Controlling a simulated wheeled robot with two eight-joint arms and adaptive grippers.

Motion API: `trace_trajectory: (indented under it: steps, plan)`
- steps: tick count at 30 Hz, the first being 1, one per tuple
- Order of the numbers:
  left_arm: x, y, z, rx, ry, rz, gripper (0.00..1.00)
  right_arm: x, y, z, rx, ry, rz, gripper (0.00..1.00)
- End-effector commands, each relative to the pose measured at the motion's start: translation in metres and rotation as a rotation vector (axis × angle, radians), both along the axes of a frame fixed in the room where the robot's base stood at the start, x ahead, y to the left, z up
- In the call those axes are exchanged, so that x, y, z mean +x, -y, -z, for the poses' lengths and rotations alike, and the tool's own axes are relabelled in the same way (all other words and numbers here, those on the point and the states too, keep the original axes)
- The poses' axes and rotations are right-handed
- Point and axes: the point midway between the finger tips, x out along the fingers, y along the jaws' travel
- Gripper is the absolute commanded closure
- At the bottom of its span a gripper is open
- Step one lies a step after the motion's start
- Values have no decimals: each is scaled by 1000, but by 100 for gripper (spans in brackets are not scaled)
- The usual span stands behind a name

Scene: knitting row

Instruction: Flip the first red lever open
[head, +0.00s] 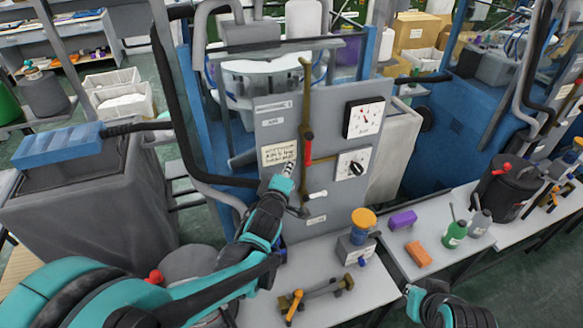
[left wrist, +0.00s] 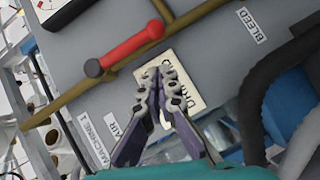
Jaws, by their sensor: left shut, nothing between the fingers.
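The red lever (head: 308,149) is on a brass pipe on the grey panel of the machine and hangs downward, roughly along the pipe. In the left wrist view the red lever (left wrist: 132,46) shows with a dark round end, close to the brass pipe. My left gripper (head: 289,173) is in front of the panel, lower left of the lever. In the left wrist view its fingers (left wrist: 160,82) are together and empty, over a beige label and apart from the lever. Part of my right arm shows at the bottom right; its fingers cannot be made out.

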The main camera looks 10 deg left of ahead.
Motion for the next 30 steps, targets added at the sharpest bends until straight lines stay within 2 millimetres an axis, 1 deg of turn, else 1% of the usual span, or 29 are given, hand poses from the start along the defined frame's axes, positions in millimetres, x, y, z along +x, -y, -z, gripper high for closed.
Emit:
trace_trajectory:
  steps: [12,15,18,21,30]
  plan:
    - [-74,1,-1,2,1,2,100,0,0,-12,0,0,0,100]
    - [-87,1,-1,1,1,1,100,0,0,-14,0,0,0,100]
    - [-96,1,-1,2,1,2,100,0,0,-15,0,0,0,100]
    - [-100,1,0,1,1,1,100,0,0,-16,0,0,0,100]
    - [-100,0,0,1,0,0,100,0,0,-15,0,0,0,100]
